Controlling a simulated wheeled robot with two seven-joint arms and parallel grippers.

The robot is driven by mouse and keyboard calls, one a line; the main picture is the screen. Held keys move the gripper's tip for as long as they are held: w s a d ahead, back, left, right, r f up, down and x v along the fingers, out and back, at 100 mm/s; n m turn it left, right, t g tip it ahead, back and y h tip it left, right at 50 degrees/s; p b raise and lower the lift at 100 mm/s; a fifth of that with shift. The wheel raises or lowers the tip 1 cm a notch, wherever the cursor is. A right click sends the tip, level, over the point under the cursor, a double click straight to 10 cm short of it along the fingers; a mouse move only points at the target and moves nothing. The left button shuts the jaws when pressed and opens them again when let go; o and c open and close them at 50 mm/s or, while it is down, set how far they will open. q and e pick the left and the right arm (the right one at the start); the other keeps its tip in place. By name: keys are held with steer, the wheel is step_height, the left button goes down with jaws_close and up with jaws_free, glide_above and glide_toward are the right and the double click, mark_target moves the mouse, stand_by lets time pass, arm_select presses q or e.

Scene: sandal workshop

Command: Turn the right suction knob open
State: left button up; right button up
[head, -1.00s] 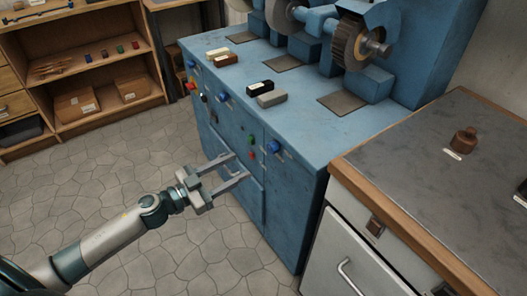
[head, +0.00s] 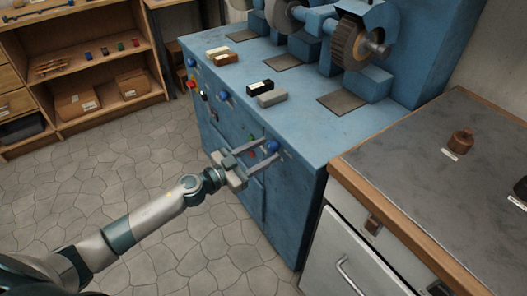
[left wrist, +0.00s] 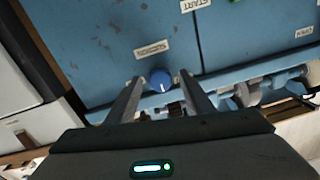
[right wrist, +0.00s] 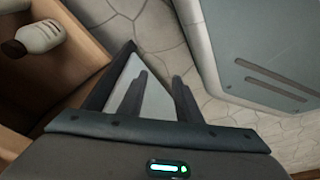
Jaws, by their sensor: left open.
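The right suction knob (head: 272,146) is a round blue knob on the front of the blue grinding machine (head: 310,190), near its right end. In the left wrist view the knob (left wrist: 160,80) has a "SUCTION" label beside it. My left gripper (head: 269,149) is open, with its fingertips at the panel and one on each side of the knob. The knob shows between the fingers in the left wrist view, and I cannot tell whether they touch it. My right gripper (right wrist: 160,78) is open and empty in the right wrist view, away from the machine.
Another blue knob (head: 224,96) sits further left on the panel. Dark and grey blocks (head: 271,98) lie on the machine top below the grinding wheels. A wood-edged cabinet (head: 420,150) stands close on the right. A white bottle (right wrist: 42,37) is in the right wrist view.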

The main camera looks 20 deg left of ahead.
arm_select(q)
steer(key=c, duration=1.1)
steer(key=shift+o, duration=0.2)
